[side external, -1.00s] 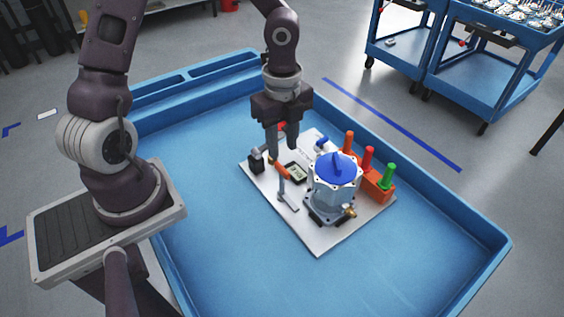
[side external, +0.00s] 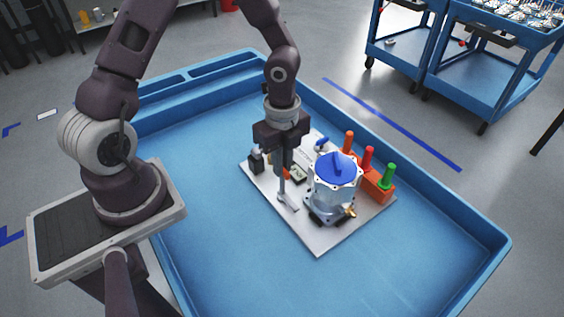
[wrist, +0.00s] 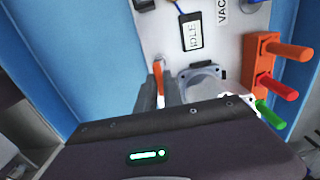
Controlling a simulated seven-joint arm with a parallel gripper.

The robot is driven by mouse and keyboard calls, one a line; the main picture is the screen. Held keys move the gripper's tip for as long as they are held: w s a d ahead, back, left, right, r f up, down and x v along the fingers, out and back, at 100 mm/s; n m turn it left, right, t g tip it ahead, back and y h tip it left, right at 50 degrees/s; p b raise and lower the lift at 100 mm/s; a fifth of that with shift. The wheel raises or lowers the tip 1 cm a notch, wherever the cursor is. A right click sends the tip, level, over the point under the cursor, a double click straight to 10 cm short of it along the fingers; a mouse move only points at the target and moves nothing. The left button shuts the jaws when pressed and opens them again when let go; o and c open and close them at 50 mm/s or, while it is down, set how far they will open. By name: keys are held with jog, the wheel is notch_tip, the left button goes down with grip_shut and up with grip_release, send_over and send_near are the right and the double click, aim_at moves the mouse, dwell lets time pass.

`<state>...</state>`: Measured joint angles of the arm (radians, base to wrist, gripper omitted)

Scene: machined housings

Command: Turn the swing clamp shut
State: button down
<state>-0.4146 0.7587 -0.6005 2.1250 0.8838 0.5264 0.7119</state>
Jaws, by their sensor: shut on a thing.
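The swing clamp (side external: 288,203) is a grey post and foot with an orange handle, on the white plate left of the housing. The grey machined housing (side external: 335,187) stands upright to the right, with a blue cap (side external: 338,167) on top. In the wrist view my gripper's body covers most of the housing. The clamp arm's exact angle is hard to tell.
The white plate (side external: 318,243) lies in a blue tray (side external: 215,210). An orange block (side external: 377,187) with orange, red and green pegs stands behind the housing. A small display reading IDLE (wrist: 191,33) sits behind the clamp. The tray's near side is clear.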

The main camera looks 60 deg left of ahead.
jog(key=shift+n, duration=0.3)
jog(key=n, duration=0.4)
jog(key=shift+n, duration=2.2)
jog(key=c, duration=1.5)
grip_release()
notch_tip(320, 180, up, 7)
jog(key=shift+r, duration=0.1)
